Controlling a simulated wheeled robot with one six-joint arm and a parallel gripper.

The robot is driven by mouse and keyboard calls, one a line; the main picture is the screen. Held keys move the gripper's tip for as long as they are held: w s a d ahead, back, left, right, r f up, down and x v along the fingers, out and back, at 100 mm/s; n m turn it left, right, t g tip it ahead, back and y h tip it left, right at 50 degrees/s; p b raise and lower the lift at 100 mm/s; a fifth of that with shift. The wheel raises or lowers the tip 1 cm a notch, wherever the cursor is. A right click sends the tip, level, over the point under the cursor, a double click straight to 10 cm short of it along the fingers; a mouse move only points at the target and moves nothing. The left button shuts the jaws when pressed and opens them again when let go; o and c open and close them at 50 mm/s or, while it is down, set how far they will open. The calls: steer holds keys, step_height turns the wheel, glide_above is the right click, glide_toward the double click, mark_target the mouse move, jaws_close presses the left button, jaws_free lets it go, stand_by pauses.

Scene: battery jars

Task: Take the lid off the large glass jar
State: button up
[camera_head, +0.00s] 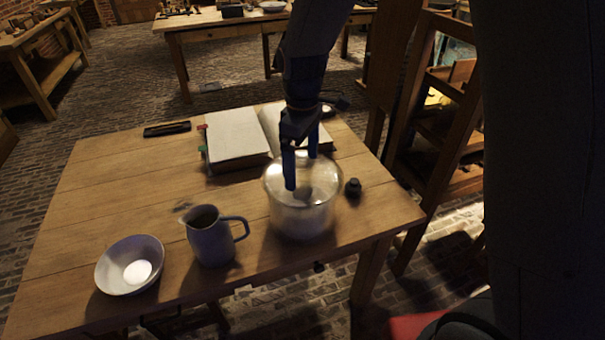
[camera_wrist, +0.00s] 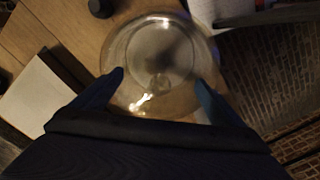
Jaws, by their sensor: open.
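The large glass jar (camera_head: 302,215) stands upright near the right front of the wooden table. Its round, clear lid (camera_head: 274,180) is on top of it. In the wrist view the lid (camera_wrist: 150,45) shows from above, with a small knob (camera_wrist: 160,82) near its middle. My gripper (camera_head: 301,175) is open and points down over the lid, with its blue fingers apart. In the wrist view the fingers of my gripper (camera_wrist: 160,78) are on either side of the knob, with a gap around it. I cannot tell how far the fingertips are above the lid.
A small dark object (camera_head: 353,187) is close to the jar's right.

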steer(key=shift+s+d+f, duration=0.1)
steer(key=shift+f, duration=0.05)
jaws_close()
stand_by(0.4)
